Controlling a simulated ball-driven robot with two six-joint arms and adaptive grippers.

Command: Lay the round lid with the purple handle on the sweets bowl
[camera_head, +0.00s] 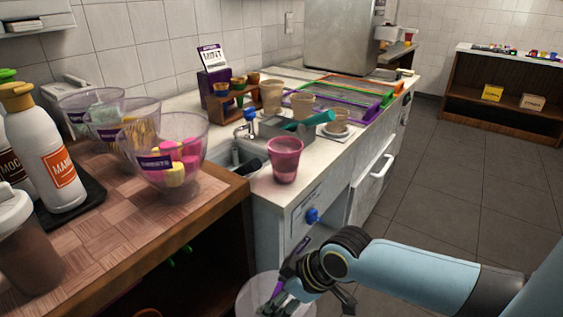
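The sweets bowl (191,133) is clear, with a purple label, and holds pink and yellow pieces. It stands uncovered near the right edge of the wooden counter. My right gripper (278,292) is low in the picture, below and to the right of the bowl. It is shut on the purple handle (291,258) of the round lid. The lid (253,297) is a pale translucent disc, partly hidden behind the fingers and cut by the bottom edge. It hangs apart from the bowl, in front of the cabinet. My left gripper is out of view.
Two more clear bowls (88,97) stand behind the sweets bowl. Sauce bottles (47,150) stand at left on a dark tray. A pink cup (285,160) stands on the white counter to the right. The wooden counter's edge (215,207) lies between lid and bowl.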

